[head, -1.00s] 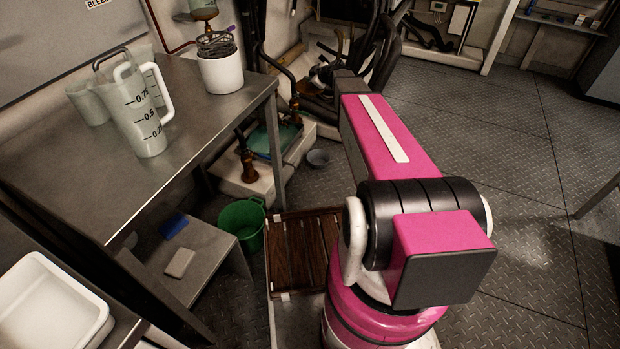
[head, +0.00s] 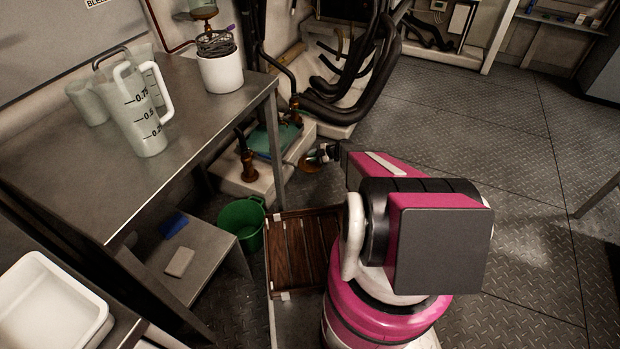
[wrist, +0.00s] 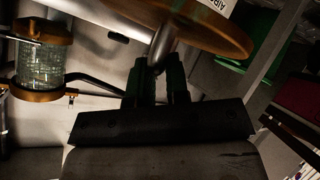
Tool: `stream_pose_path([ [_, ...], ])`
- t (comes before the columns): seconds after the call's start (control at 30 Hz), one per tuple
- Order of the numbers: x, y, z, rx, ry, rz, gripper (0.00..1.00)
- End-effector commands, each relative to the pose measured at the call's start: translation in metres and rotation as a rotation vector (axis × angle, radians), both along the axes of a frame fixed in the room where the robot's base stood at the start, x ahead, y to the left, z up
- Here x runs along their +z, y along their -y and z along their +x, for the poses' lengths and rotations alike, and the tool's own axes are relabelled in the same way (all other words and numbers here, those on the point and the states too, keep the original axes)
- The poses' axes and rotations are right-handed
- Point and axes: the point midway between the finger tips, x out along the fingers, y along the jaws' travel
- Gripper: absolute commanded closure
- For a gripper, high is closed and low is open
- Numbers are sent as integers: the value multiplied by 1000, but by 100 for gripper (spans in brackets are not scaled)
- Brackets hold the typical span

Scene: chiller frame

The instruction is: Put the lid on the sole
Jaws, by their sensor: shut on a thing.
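My gripper (wrist: 160,78) is shut on the stem of a round copper-brown lid (wrist: 205,25) with a white label. The lid fills the top of the wrist view, tilted, clear of the surfaces below. In the head view my gripper (head: 327,152) is small beyond my pink arm, with the brown lid (head: 308,162) at its left end. Left of it, a teal surface (head: 272,140) lies in a pale low frame on the floor. I cannot tell for sure whether this is the sole.
Brown pipe fittings (head: 248,165) stand beside the teal surface. A green bucket (head: 240,222) and slatted wooden rack (head: 300,252) are nearer. The steel table (head: 190,110) bears a measuring jug (head: 140,115) and white pot (head: 220,70). A glass cylinder (wrist: 43,65) shows at left in the wrist view. Floor at right is clear.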

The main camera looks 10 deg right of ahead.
Motion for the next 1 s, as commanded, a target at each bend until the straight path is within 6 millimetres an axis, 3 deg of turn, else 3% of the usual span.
stream_pose_path([
  [0.03, -23, 0, -5, 20, -4, 2, 100],
  [0.2, -67, -1, -24, 64, -2, -1, 100],
  [0.47, -91, -1, -28, 83, 1, -2, 100],
  [0.67, -108, 0, 1, 82, 0, -3, 100],
  [1.0, -147, 2, 68, 81, 0, -3, 100],
])
